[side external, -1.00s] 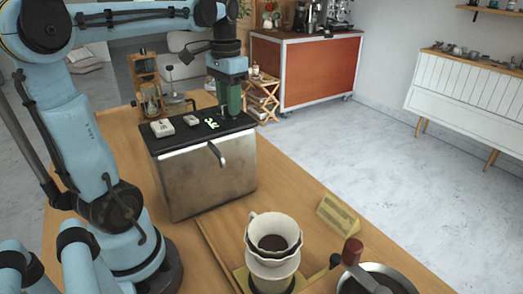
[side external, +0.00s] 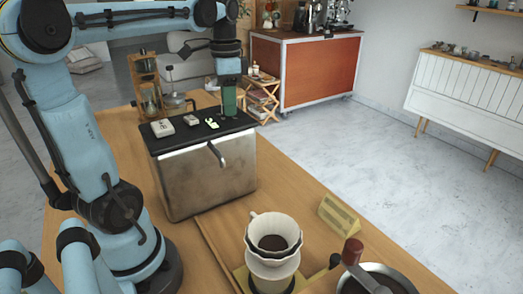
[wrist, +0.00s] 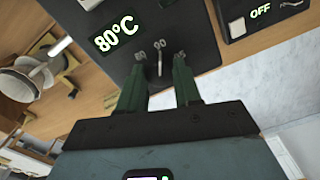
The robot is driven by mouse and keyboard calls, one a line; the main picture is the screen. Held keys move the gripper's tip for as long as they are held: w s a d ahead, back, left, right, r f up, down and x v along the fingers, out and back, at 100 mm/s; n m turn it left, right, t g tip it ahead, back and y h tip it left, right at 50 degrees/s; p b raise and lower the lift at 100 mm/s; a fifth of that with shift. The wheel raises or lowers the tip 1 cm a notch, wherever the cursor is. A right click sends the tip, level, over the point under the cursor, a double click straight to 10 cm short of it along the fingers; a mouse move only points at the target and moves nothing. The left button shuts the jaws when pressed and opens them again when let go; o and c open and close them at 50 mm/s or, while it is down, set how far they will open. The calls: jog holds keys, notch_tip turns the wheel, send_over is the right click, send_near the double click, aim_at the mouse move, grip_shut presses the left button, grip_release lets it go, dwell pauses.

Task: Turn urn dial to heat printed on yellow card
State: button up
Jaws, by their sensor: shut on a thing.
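The urn (side external: 205,182) is a metal box with a black top, standing on the wooden counter. Its lit display (wrist: 115,33) reads 80°C in the wrist view. My gripper (side external: 229,108) points down at the right end of the black top. In the wrist view, my gripper (wrist: 160,68) has its two green fingers on either side of the small dial (wrist: 159,62), shut on it. Numbers are printed around the dial; one looks like 90. The yellow card (side external: 339,216) stands on the counter at right; its print is too small to read.
A white dripper (side external: 273,240) stands on the front counter, beside a grinder with a red-knobbed crank (side external: 352,250). Small pale blocks (side external: 163,128) lie on the urn's top. A panel reading OFF (wrist: 261,10) shows in the wrist view.

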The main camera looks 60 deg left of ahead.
jog(key=o, duration=1)
jog(key=shift+o, duration=0.2)
notch_tip(320, 180, up, 12)
dwell(0.4)
jog(key=d+f+n+t, duration=0.3)
jog(key=d+f+t, duration=0.4)
jog(key=d+f, duration=1)
notch_tip(320, 180, down, 3)
jog(key=shift+s+r+n, duration=0.1)
jog(key=shift+s+n, duration=0.05)
jog(key=shift+n, duration=0.25)
